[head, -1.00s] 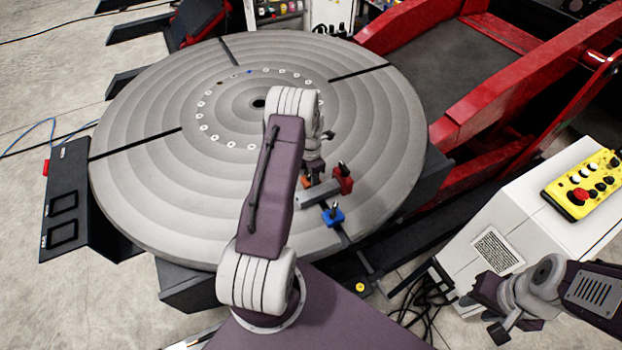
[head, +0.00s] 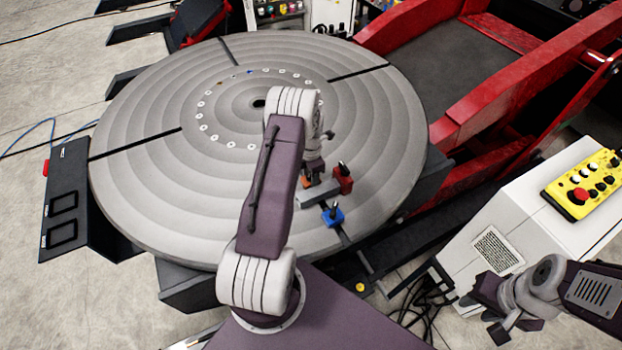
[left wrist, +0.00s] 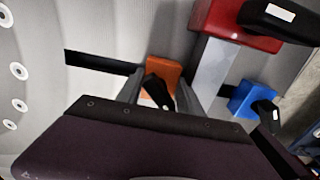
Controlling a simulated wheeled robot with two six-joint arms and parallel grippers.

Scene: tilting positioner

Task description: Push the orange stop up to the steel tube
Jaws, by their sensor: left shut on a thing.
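The orange stop (left wrist: 165,74) sits on the round table's slot, its black handle between the fingers of my left gripper (left wrist: 161,92). My left gripper is shut on the stop; in the head view it also shows low over the table (head: 312,180). The steel tube (left wrist: 213,68) is a grey bar just right of the stop in the left wrist view. A narrow gap seems to show between them, but a finger partly hides it. In the head view the tube (head: 318,193) lies near the table's front edge. My right gripper (head: 513,328) hangs at the lower right, away from the table.
A red block (head: 343,178) with a black handle stands at one end of the tube. A blue stop (head: 333,215) stands on its other side, nearer the rim. The rest of the round table (head: 150,195) is clear. A yellow control box (head: 585,185) lies on a white cabinet.

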